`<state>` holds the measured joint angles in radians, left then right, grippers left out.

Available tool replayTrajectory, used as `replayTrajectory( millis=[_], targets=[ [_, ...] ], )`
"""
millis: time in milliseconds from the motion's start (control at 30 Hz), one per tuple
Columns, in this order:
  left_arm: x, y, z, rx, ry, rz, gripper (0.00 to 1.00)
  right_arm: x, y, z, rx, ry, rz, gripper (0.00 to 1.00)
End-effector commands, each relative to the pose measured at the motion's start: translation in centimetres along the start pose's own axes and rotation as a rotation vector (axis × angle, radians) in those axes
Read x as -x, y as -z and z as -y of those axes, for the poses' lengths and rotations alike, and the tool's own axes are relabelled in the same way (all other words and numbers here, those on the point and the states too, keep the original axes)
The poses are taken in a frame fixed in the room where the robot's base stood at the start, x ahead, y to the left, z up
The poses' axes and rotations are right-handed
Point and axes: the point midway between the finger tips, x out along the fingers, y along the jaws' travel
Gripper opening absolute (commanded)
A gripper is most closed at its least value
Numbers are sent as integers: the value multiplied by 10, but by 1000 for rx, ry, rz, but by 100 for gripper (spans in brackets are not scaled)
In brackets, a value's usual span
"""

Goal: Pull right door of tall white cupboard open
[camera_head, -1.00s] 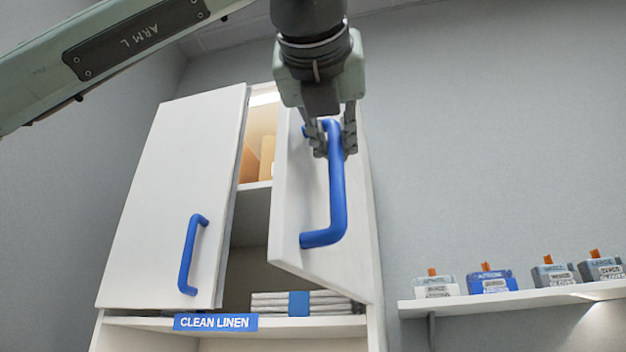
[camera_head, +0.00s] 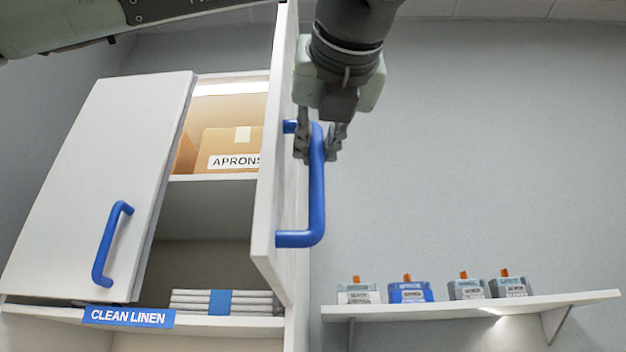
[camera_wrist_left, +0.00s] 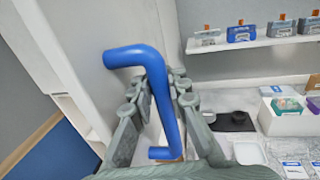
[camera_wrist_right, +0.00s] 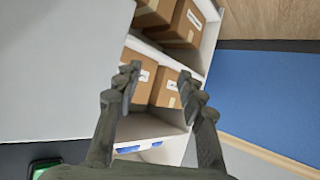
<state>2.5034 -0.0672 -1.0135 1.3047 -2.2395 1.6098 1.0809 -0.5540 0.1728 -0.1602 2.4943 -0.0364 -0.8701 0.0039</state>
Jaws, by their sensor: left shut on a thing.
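The tall white cupboard shows in the head view. Its right door (camera_head: 269,200) is swung out towards me, seen nearly edge-on, with a blue bar handle (camera_head: 317,195). My left gripper (camera_head: 319,150) is shut on the upper part of that handle. In the left wrist view the handle (camera_wrist_left: 158,100) passes between the left fingers (camera_wrist_left: 155,105). The left door (camera_head: 90,190) stands slightly ajar, with its own blue handle (camera_head: 112,243). My right gripper (camera_wrist_right: 157,95) is open and empty in the right wrist view, with cupboard shelves and boxes beyond it.
Inside the cupboard are an aprons box (camera_head: 228,148) and folded linen (camera_head: 245,302). A clean linen label (camera_head: 128,317) is on the shelf edge. A wall shelf (camera_head: 470,306) at the right holds several small boxes. The wall right of my left gripper is clear.

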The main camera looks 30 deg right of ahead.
Motion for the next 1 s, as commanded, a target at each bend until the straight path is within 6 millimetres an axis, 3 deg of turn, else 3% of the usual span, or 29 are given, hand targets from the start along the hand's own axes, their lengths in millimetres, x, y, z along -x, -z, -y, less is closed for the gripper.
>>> replayTrajectory(
  millis=[33, 200, 567, 767, 1000],
  targets=[
    [4, -1, 3, -3, 7, 5, 17, 0, 0, 0, 0, 0, 1, 40],
    [3, -1, 2, -2, 5, 4, 38, 0, -1, 0, 0, 0, 1, 40],
    [5, -1, 0, -1, 2, 3, 38, 0, -2, 1, 5, 4, 5, 40],
    [34, -2, 1, -2, 4, 6, 38, 0, -1, 1, 3, 3, 3, 40],
    [86, -2, 0, -1, 3, 6, 38, 0, -1, 1, 2, 2, 2, 40]
  ],
)
